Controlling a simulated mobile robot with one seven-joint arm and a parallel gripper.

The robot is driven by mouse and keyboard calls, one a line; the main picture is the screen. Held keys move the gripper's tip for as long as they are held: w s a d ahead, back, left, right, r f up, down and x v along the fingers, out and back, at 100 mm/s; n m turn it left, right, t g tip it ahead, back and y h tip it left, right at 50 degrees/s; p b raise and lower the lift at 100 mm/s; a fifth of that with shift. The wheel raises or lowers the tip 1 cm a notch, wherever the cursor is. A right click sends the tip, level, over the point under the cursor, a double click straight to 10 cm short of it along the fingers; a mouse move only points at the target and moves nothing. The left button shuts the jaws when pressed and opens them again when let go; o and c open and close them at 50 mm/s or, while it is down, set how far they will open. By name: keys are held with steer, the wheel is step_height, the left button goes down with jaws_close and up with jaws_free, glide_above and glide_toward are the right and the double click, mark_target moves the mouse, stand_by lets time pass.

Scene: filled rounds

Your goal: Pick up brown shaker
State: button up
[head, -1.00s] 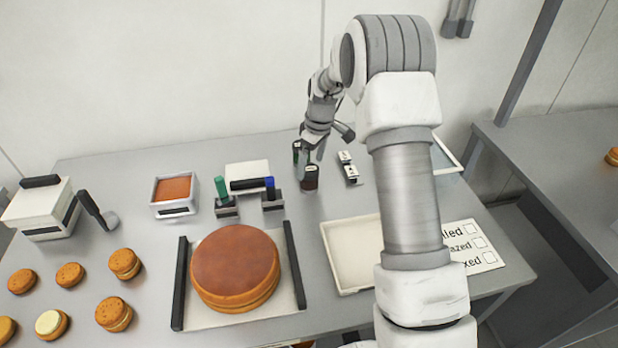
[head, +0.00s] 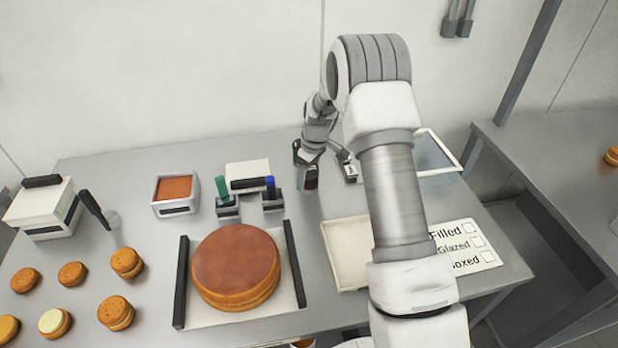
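The brown shaker (head: 311,180) stands upright on the grey table toward the back, right of the pen holders. It is small and dark, and its top is largely hidden by my gripper. My gripper (head: 309,163) points down right at the shaker's upper part. A dark item (head: 297,150) shows just left of and behind the gripper. The fingers are too small and overlapped to tell whether they are closed on the shaker.
A small white-and-black block (head: 350,171) lies close right of the gripper. Green and blue handled tools (head: 222,188) stand in holders to the left. A big round cake (head: 235,268) sits in front. A cream tray (head: 343,255) lies front right, partly behind my arm.

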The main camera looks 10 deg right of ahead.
steer(key=c, duration=0.8)
steer(key=shift+r, duration=0.15)
